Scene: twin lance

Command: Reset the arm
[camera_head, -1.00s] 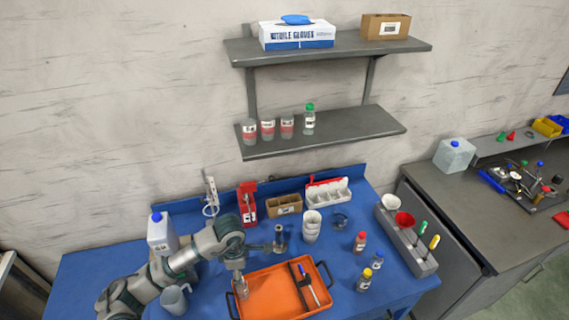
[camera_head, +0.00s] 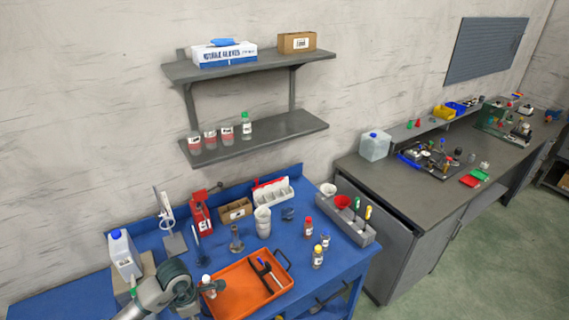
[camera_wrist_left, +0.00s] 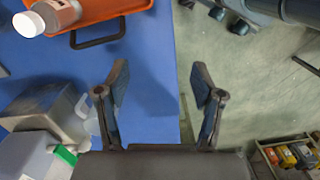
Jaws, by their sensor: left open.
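My left arm (camera_head: 165,293) enters the head view at the bottom, left of the orange tray (camera_head: 225,306). My left gripper's fingers are not clear there. In the left wrist view the left gripper (camera_wrist_left: 159,72) is open and empty, its fingers wide apart over the blue table's edge and the floor. A white-capped bottle (camera_head: 208,287) stands at the left end of the tray. It also shows in the left wrist view (camera_wrist_left: 58,14), apart from the fingers. My right gripper is not in view.
The tray holds a black holder (camera_head: 266,274). A blue-capped jug (camera_head: 125,254) stands at the blue table's left. Cups (camera_head: 263,222), small bottles (camera_head: 318,256) and a grey rack (camera_head: 345,225) stand behind and right. The wall shelf (camera_head: 255,140) overhangs the back.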

